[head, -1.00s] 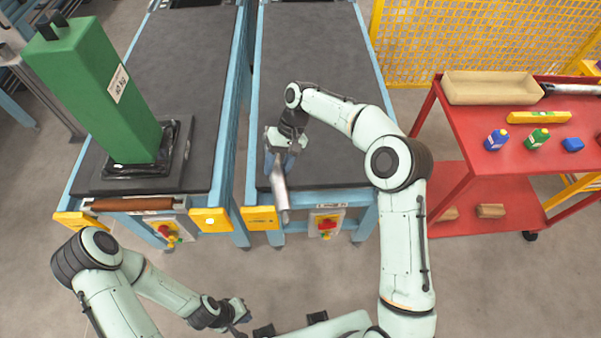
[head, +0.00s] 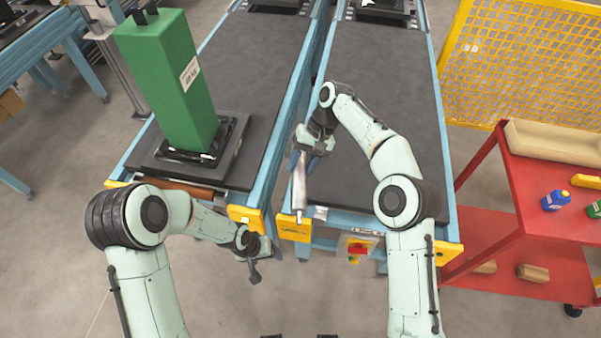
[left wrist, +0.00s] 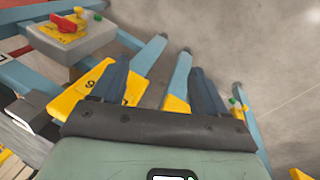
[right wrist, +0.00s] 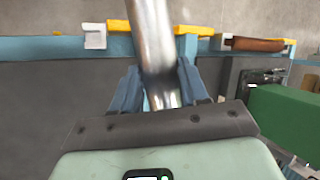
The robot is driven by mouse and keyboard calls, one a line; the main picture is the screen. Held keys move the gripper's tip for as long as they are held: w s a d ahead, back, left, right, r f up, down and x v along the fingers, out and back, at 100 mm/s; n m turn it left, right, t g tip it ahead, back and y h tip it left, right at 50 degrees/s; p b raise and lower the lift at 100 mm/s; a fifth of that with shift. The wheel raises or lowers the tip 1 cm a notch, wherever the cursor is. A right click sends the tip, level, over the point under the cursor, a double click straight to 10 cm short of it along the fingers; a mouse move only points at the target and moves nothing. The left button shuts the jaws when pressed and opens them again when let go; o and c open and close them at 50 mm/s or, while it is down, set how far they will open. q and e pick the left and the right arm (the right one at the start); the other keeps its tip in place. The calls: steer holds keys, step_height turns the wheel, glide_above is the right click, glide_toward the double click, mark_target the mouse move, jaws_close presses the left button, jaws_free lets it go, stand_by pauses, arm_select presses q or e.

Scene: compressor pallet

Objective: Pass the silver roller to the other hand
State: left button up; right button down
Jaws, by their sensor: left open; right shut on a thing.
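The silver roller (head: 299,188) is held in my right gripper (head: 308,155), above the front end of the right conveyor, hanging down with its lower end near the yellow corner bracket. In the right wrist view the roller (right wrist: 152,45) stands out lengthwise from between the blue fingers (right wrist: 160,88). My left gripper (head: 256,263) is open and empty, below and left of the roller in the head view, apart from it. In the left wrist view the two spread fingers (left wrist: 160,88) have nothing between them, and the roller does not show.
A green column (head: 170,85) stands on the left conveyor. A brown roller (head: 180,190) lies at that conveyor's front end, partly behind my left arm. The yellow brackets (head: 294,228) and a red button box (head: 358,250) stick out in front. A red cart (head: 540,215) stands right.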

arm_select(q)
steer(key=w+d+r+m+t+y, duration=0.1)
steer(key=w+r, duration=0.3)
steer(key=r, duration=0.3)
steer(key=w+d+r+t, duration=0.1)
steer(key=w+d+r, duration=0.1)
steer(key=w+r, duration=0.35)
step_height(320, 180, up, 19)
steer(key=t+y, duration=0.2)
glide_above(300, 184)
steer(key=s, duration=0.4)
steer(key=shift+a+f, duration=0.1)
steer(key=shift+a, duration=0.05)
steer(key=x, duration=1.1)
steer(key=shift+f, duration=0.4)
arm_select(e)
steer(key=shift+r, duration=0.1)
arm_select(q)
steer(key=shift+d, duration=0.2)
jaws_close()
arm_select(e)
steer(key=shift+a, duration=0.1)
arm_select(q)
steer(key=shift+r, duration=0.1)
arm_select(e)
steer(key=shift+c, duration=2.4)
jaws_free()
